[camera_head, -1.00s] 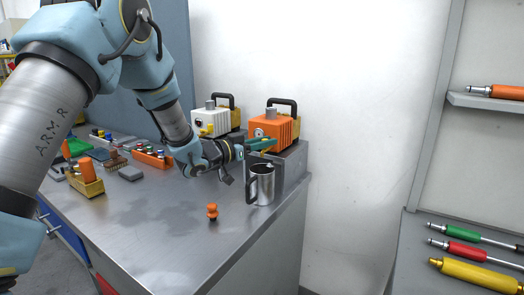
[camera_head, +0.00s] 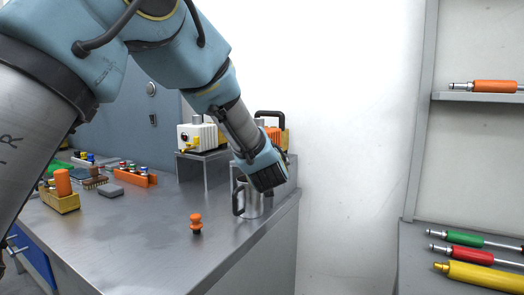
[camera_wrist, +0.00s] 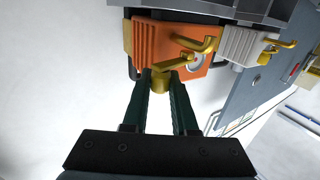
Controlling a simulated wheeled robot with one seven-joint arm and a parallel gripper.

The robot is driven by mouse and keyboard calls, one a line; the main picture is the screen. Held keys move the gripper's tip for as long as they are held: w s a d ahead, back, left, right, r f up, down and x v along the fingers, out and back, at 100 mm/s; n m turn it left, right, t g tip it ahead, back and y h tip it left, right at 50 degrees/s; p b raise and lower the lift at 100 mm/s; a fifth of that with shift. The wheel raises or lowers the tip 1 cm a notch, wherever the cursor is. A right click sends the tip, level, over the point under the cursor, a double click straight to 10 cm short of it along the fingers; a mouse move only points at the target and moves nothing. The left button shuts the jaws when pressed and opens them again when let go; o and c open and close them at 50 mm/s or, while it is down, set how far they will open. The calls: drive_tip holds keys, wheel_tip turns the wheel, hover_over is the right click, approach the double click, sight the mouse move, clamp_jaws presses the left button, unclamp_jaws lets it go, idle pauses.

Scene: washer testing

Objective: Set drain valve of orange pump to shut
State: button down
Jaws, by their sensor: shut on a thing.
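The orange pump (camera_wrist: 150,45) shows in the wrist view with yellow fittings on its face. In the head view it stands at the far end of the bench, mostly hidden behind my arm, with an orange part (camera_head: 273,133) and its black handle showing. My gripper (camera_wrist: 163,80) has its two green fingers around the yellow drain valve (camera_wrist: 161,84) of the orange pump and is shut on it. A yellow lever runs from the valve up and to the right. A second yellow lever (camera_wrist: 203,45) sits beside it. My gripper is hidden in the head view.
The white pump (camera_head: 197,135) stands left of the orange one on a metal stand. A steel mug (camera_head: 251,203) stands just below my wrist. A small orange knob-like object (camera_head: 196,223) stands on the bench (camera_head: 150,240). The front of the bench is mostly clear.

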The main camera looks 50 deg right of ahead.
drive_tip(key=shift+d+r+n+t+y+p, duration=0.1)
drive_tip(key=shift+d+n+t+y+p, duration=0.15)
drive_tip(key=shift+n+t+y+p, duration=0.3)
drive_tip(key=shift+d+r+n+t+y+p, duration=0.1)
drive_tip(key=shift+d+n+t+y+p, duration=0.1)
drive_tip(key=shift+n+t+y+p, duration=0.35)
drive_tip(key=shift+w+d+n+t+y+p, duration=0.15)
drive_tip(key=shift+n+t+y+p, duration=0.2)
drive_tip(key=shift+y, duration=0.45)
drive_tip(key=shift+f+n, duration=0.1)
drive_tip(key=shift+n, duration=0.15)
drive_tip(key=c, duration=0.7)
unclamp_jaws()
drive_tip(key=b+v, duration=0.2)
drive_tip(key=v, duration=0.8)
drive_tip(key=shift+s, duration=0.4)
drive_tip(key=shift+w, duration=0.1)
